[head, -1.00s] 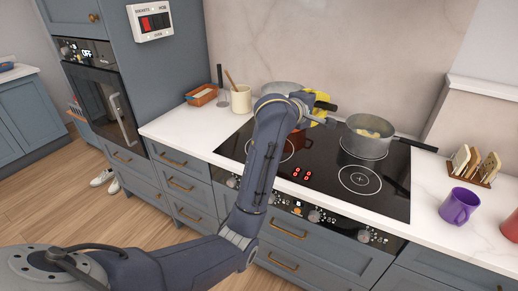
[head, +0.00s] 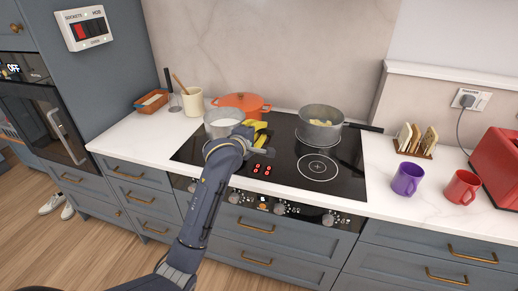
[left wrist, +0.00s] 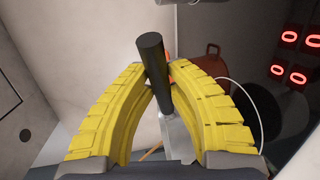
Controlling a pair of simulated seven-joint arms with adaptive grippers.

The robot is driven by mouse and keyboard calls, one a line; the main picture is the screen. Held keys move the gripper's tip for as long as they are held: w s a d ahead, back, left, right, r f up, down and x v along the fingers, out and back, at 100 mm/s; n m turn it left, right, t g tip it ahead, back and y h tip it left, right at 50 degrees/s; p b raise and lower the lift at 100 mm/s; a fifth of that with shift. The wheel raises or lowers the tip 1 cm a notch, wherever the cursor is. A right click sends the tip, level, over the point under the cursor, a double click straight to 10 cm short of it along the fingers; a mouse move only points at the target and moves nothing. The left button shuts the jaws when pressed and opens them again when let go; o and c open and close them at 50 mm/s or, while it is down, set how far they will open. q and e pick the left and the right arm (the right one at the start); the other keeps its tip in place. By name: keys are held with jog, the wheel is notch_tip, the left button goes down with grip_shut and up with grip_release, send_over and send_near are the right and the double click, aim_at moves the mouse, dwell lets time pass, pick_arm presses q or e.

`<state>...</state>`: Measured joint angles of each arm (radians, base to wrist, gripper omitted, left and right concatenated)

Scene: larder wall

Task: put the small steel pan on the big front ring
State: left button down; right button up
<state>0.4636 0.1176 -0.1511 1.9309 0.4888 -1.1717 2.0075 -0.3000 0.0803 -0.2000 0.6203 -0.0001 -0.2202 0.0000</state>
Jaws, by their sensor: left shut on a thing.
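The small steel pan (head: 217,131) is at the left of the hob in the head view, pale inside. My left gripper (head: 257,132) is at its right side. In the left wrist view the yellow fingers (left wrist: 160,85) are shut on the pan's black handle (left wrist: 152,60), with a steel bracket (left wrist: 177,138) below it. I cannot tell whether the pan's base touches the hob. A front ring (head: 318,167) at the right of the hob is bare. My right gripper is out of view.
A larger steel pan (head: 320,131) with yellow food stands behind the bare ring, its handle pointing right. An orange pot (head: 246,101) is behind the small pan. A purple mug (head: 407,180), red mug (head: 462,187) and toast rack (head: 415,142) stand on the right counter.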

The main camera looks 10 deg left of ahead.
pick_arm(q)
jog(key=shift+f, duration=3.75)
jog(key=c, duration=1.3)
grip_release()
jog(key=shift+f, duration=0.1)
jog(key=shift+s, duration=0.1)
jog(key=v, duration=1.1)
jog(key=shift+s+a, duration=0.1)
jog(key=shift+s, duration=0.25)
